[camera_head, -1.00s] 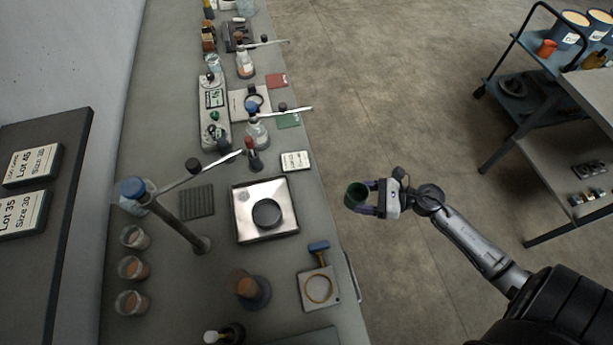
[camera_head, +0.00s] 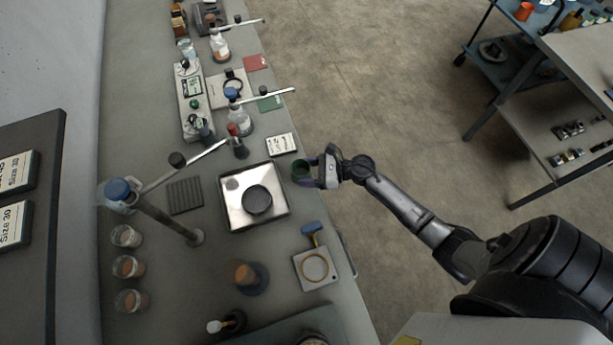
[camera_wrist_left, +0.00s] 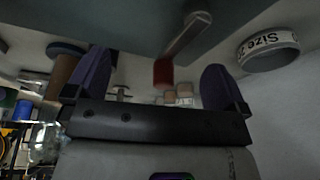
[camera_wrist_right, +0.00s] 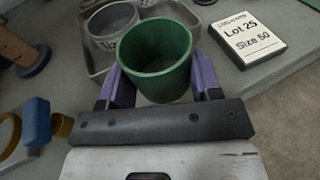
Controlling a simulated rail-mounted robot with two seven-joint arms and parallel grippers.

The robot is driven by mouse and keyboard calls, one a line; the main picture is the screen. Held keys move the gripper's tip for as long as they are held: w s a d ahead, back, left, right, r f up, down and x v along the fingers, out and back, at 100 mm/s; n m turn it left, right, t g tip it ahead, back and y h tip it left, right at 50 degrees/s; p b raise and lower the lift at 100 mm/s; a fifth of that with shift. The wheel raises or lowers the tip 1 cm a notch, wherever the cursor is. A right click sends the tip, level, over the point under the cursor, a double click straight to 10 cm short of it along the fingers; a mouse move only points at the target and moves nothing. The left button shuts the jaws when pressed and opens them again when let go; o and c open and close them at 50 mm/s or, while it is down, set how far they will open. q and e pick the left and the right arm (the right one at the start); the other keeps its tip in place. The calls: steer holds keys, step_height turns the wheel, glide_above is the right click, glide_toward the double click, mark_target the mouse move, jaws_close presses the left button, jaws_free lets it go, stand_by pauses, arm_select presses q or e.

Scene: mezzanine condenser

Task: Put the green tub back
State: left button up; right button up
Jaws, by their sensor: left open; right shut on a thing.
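The green tub (camera_head: 300,171) is in my right gripper (camera_head: 309,172), near the bench's right edge and beside the square metal tray (camera_head: 233,218). In the right wrist view the tub (camera_wrist_right: 157,62) is upright, with its open top showing, between the two purple fingers of the gripper (camera_wrist_right: 160,85). It looks empty. A grey ring-shaped cup (camera_head: 257,200) stands in the tray; the right wrist view shows it (camera_wrist_right: 112,22) with printing on its side. My left gripper (camera_wrist_left: 155,85) is open in the left wrist view, with nothing between its fingers.
A "Lot 25 Size 50" card (camera_head: 281,145) lies at the bench edge near the tub. A blue-handled tool (camera_head: 312,230) and a plate with a yellow ring (camera_head: 315,267) lie nearer. Flasks and a tall clamp stand (camera_head: 165,217) crowd the bench's left and far parts.

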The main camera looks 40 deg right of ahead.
mark_target(306, 176)
arm_select(q)
steer(key=shift+d+f, duration=0.1)
steer(key=shift+d, duration=0.05)
arm_select(e)
step_height(306, 176, down, 3)
steer(key=shift+f, duration=0.5)
arm_select(q)
steer(key=shift+f, duration=0.15)
arm_select(e)
steer(key=shift+f, duration=0.1)
arm_select(q)
steer(key=shift+a, duration=0.2)
arm_select(e)
steer(key=o, duration=1.2)
